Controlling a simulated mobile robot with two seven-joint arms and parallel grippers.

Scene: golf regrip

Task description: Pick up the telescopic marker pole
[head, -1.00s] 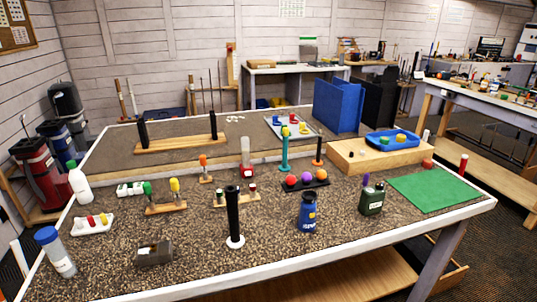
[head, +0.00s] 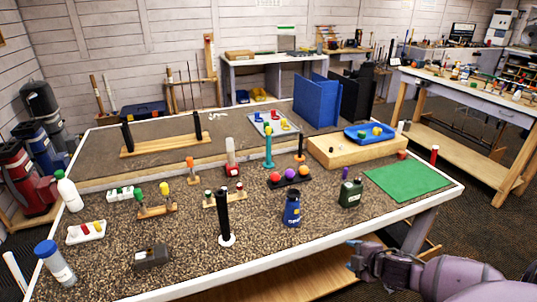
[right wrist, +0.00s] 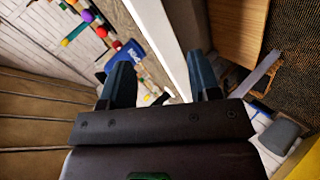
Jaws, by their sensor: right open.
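A black upright pole (head: 223,212) on a white disc base stands on the near part of the speckled table; it looks most like the marker pole, though I cannot be certain. My left gripper is not in view.
The white table edge (right wrist: 160,35) runs between the fingers in the wrist view. A blue bottle (head: 291,208) and a dark green canister (head: 351,193) stand right of the black pole. A grey block (head: 152,258) lies to its left. A green mat (head: 408,180) lies at the right.

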